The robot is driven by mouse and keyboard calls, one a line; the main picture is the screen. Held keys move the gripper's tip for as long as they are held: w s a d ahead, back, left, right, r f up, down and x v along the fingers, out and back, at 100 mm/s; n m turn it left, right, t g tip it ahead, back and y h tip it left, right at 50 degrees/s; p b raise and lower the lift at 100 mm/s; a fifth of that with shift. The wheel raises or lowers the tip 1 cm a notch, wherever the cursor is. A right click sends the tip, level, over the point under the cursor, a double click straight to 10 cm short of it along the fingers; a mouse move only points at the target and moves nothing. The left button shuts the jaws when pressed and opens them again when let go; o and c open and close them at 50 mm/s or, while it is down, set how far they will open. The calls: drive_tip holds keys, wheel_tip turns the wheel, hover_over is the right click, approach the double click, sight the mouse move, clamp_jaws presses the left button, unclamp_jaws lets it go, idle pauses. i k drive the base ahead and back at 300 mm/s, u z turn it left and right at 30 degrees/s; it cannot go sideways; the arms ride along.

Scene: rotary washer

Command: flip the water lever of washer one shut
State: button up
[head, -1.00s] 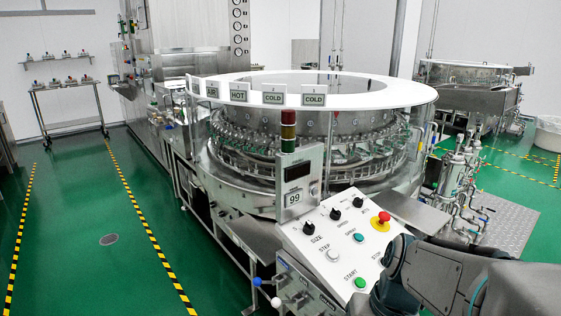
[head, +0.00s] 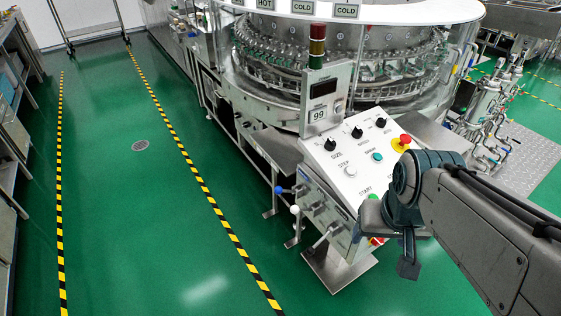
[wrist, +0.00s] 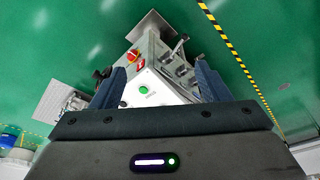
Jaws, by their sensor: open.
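The washer (head: 360,65) is a round glass-walled machine with a white rim at the top of the head view. Its control console (head: 350,165) stands in front. Low on the console's left side are a blue-knobbed lever (head: 278,190), a white-knobbed lever (head: 295,210) and several metal handles (head: 322,215). I cannot tell which one is the water lever. The handles also show in the wrist view (wrist: 180,58). My gripper (head: 408,262) hangs right of the console's lower front, apart from the levers. In the wrist view its fingers (wrist: 158,82) are wide apart and empty.
A red emergency button (head: 402,141) sits on the console's top right. A metal foot plate (head: 338,270) lies beneath the console. Shelving (head: 14,100) stands at the far left. The green floor between the striped lines is clear.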

sight(278, 189)
drive_tip(key=u, duration=0.4)
drive_tip(key=i, duration=0.9)
drive_tip(key=z, duration=0.25)
